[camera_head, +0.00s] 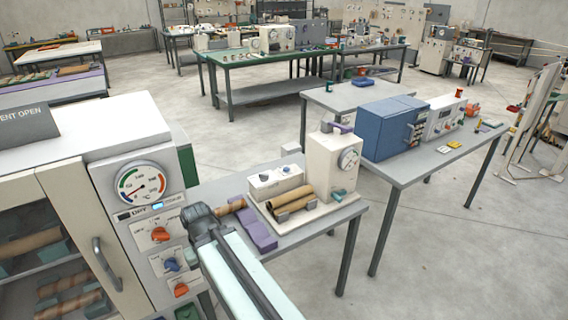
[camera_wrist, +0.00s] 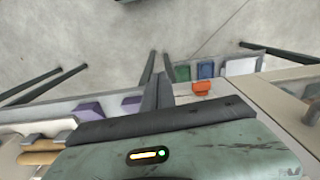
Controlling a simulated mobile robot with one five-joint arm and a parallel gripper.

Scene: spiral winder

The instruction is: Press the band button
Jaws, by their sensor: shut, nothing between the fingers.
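No label reading "band" can be made out, so I cannot tell which part is the band button. A cream machine (camera_head: 331,165) with a round dial stands on the grey bench, with a teal piece (camera_head: 339,195) low on its front. Beside it is a pale control box (camera_head: 268,184) with a dark blue knob. Brown tubes (camera_head: 292,200) lie in front of the box. My gripper's dark fingers (camera_wrist: 158,92) are shut and empty in the wrist view. An orange piece (camera_wrist: 202,89) on a pale surface shows just right of them.
A tall cabinet panel (camera_head: 140,226) with a gauge and orange knobs stands close left of my arm. Purple blocks (camera_head: 256,231) lie on the bench near my wrist. A blue box machine (camera_head: 391,126) stands on another bench. Open floor lies at right.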

